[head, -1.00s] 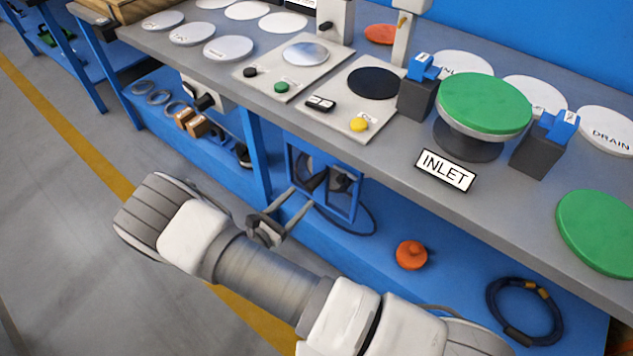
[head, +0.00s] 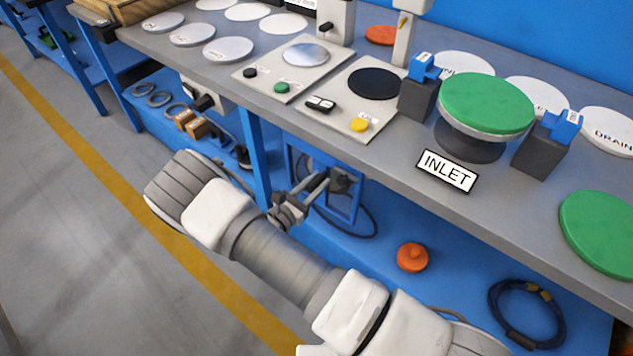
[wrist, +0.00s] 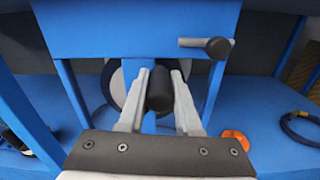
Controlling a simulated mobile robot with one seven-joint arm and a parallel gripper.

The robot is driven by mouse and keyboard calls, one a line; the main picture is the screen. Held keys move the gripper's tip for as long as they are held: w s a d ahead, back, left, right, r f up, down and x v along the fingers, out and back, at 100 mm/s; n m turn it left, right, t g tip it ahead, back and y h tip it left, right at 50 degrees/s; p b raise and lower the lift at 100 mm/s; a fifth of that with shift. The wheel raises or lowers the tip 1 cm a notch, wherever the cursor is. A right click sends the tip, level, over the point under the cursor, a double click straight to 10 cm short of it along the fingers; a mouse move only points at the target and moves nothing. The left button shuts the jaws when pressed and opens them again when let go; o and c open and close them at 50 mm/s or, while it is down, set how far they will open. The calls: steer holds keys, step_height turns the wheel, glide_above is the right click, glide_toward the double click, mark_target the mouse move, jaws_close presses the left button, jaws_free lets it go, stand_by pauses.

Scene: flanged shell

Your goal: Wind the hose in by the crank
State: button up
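The hose reel sits in a blue frame (head: 357,205) under the bench. A dark hose (head: 374,222) loops from it over the lower shelf. The crank's dark handle (wrist: 160,88) points toward me in the wrist view. My gripper (wrist: 160,80) has one grey finger on each side of this handle, with the fingertips against it. My gripper (head: 318,185) also shows at the reel's front in the head view, with its fingers close together. The reel's round drum (wrist: 117,85) is partly hidden behind my fingers.
A grey rod with a black knob (wrist: 218,47) juts out at the upper right of the wrist view. An orange plug (head: 412,257) and a coiled dark hose (head: 526,313) lie on the shelf. The bench top (head: 390,158) overhangs the reel.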

jaws_close()
stand_by(1.1)
